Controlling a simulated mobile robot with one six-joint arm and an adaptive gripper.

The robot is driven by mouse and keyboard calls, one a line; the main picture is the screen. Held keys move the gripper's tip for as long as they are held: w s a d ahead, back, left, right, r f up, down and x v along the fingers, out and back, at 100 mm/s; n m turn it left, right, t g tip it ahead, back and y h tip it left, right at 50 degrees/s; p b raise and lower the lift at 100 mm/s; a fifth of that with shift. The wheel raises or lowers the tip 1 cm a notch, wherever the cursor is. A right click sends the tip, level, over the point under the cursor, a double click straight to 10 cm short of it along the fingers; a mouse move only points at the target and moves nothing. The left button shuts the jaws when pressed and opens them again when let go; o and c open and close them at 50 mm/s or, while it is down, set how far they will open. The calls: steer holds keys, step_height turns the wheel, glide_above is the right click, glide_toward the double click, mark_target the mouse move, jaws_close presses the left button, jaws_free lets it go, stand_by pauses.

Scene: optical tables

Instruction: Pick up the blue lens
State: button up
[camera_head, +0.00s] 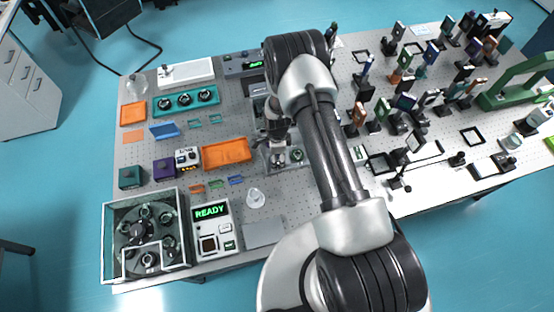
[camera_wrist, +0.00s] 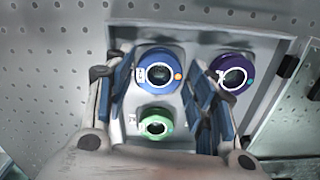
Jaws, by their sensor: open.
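The blue lens (camera_wrist: 158,72) is a round blue-rimmed piece with a dark centre, a white ring and a small orange dot. In the wrist view it sits in a pale grey tray (camera_wrist: 190,32). My gripper (camera_wrist: 161,88) is open, with one finger left of the blue lens and the other right of it. Nothing is held, and I cannot tell how far the fingertips are above the tray. In the head view my gripper (camera_head: 276,143) is over the tray and hides the blue lens.
A green lens (camera_wrist: 155,124) lies just below the blue one in the wrist view. A purple lens (camera_wrist: 232,72) lies to its right, close beyond the right finger. In the head view an orange tray (camera_head: 227,152) is left of my gripper. Many mounted optics crowd the table's right side.

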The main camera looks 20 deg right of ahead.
steer(key=shift+c, duration=0.5)
steer(key=c, duration=0.7)
steer(key=shift+r, duration=0.1)
